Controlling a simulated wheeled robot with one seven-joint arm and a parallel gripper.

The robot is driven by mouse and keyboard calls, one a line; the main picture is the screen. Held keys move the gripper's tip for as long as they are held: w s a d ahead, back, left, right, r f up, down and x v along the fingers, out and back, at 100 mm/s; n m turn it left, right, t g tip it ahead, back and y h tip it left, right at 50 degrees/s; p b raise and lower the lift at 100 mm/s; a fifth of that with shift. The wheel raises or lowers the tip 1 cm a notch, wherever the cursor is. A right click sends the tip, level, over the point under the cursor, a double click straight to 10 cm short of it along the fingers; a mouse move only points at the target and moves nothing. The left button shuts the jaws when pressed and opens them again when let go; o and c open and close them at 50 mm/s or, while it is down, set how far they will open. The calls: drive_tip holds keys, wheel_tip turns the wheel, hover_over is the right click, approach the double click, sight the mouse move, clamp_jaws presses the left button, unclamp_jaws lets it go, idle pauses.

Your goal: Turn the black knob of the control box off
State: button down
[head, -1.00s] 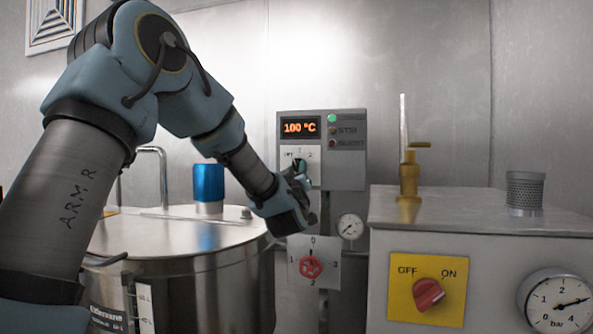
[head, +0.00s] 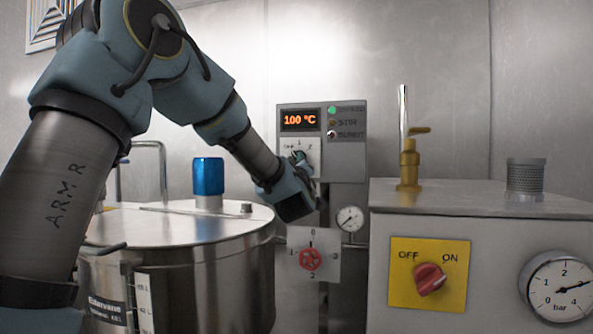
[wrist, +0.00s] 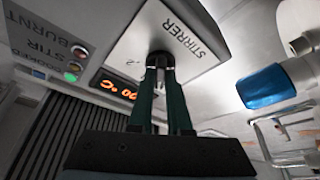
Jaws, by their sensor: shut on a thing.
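The grey control box (head: 346,170) is on the wall in the middle of the head view. It has an orange 100 °C display and a pale plate, marked STIRRER in the wrist view (wrist: 190,38). The black knob (wrist: 159,57) sits on this plate. My gripper (wrist: 161,68) reaches up to the plate with its green fingers close together, shut on the knob. In the head view my gripper (head: 301,158) is at the box's lower left. There its fingers largely hide the knob, so its pointing direction is unclear.
A steel kettle (head: 190,270) with a blue cap (head: 208,178) stands below my arm. A grey machine (head: 480,205) with a red OFF/ON switch (head: 430,280) stands at right.

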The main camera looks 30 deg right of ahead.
drive_tip(key=shift+n+y+b, duration=0.55)
drive_tip(key=shift+n+y, duration=0.05)
drive_tip(key=shift+n, duration=0.7)
drive_tip(key=c, duration=0.9)
unclamp_jaws()
drive_tip(key=shift+o, duration=0.2)
drive_tip(key=b+v, duration=0.3)
drive_tip(key=v, duration=0.8)
drive_tip(key=shift+w, duration=0.1)
